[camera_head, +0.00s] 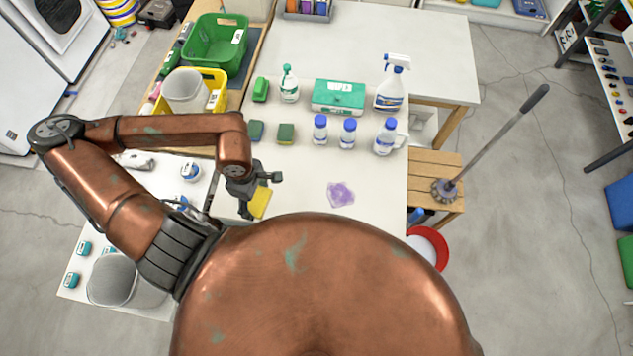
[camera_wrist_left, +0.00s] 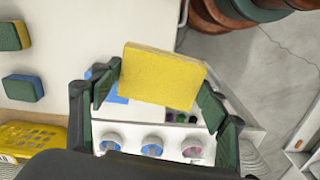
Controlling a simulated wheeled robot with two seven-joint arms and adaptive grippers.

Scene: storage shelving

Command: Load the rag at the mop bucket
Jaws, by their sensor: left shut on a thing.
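The rag, a crumpled purple cloth (camera_head: 341,194), lies on the white table to the right of my left gripper. My left gripper (camera_head: 261,195) is shut on a yellow sponge (camera_head: 260,203), above the near left part of the table. In the left wrist view the sponge (camera_wrist_left: 162,76) sits between the two fingers. A red and white bucket (camera_head: 441,249) stands on the floor at the right of the table, partly hidden by my body. A mop with a grey handle (camera_head: 505,133) leans at the wooden stool behind it. My right gripper is not in view.
On the white table (camera_head: 370,215) stand several blue-capped bottles (camera_head: 348,134), a green box (camera_head: 339,97), a spray bottle (camera_head: 391,85) and more sponges (camera_head: 286,133). Green (camera_head: 215,42) and yellow baskets (camera_head: 219,88) are at the left. Table space around the rag is clear.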

